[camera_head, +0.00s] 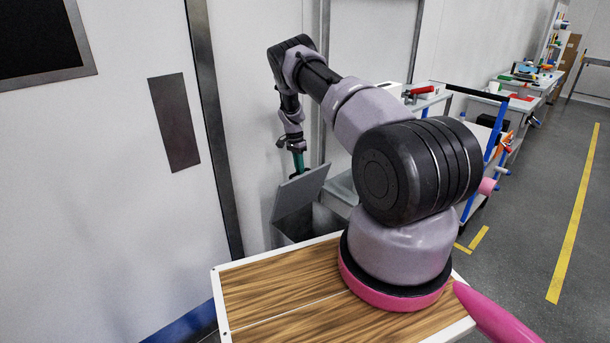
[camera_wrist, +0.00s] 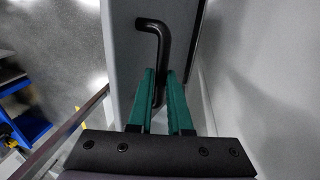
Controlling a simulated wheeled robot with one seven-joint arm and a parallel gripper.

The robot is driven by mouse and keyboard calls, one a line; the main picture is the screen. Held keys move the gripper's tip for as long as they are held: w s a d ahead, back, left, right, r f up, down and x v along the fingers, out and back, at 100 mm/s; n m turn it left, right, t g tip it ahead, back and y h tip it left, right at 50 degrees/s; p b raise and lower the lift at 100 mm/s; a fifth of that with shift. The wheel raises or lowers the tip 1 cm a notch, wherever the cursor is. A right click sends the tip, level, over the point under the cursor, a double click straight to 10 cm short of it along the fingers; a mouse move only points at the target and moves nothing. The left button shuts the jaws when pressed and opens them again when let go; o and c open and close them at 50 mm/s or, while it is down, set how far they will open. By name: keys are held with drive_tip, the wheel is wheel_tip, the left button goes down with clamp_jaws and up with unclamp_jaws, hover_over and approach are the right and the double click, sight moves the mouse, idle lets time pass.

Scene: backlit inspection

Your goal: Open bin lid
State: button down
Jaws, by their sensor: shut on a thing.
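A grey bin (camera_head: 302,226) stands against the wall just beyond my wooden-topped base. Its flat grey lid (camera_head: 301,193) is tilted up at an angle, so the bin's dark opening shows beneath. In the wrist view the lid (camera_wrist: 132,62) carries a bent black handle (camera_wrist: 155,27). My gripper (camera_head: 299,170) is above the lid, with its green fingers reaching down to it. In the wrist view the fingers of my gripper (camera_wrist: 162,75) are on either side of the handle and shut on it. The handle's lower end is partly hidden between the fingers.
A white wall with a door (camera_head: 130,150) is close on the left and behind the bin. A grey-topped table (camera_head: 340,185) and a blue-framed cart (camera_head: 490,150) stand right of it. Open grey floor (camera_head: 535,215) with yellow lines lies at the right.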

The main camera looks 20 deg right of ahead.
drive_tip(key=shift+w+a+f, duration=0.2)
drive_tip(key=shift+w+a, duration=0.05)
drive_tip(key=shift+a, duration=0.15)
drive_tip(key=c, duration=0.8)
unclamp_jaws()
drive_tip(key=shift+c, duration=0.2)
wheel_tip(320, 180, up, 10)
drive_tip(key=shift+d, duration=0.1)
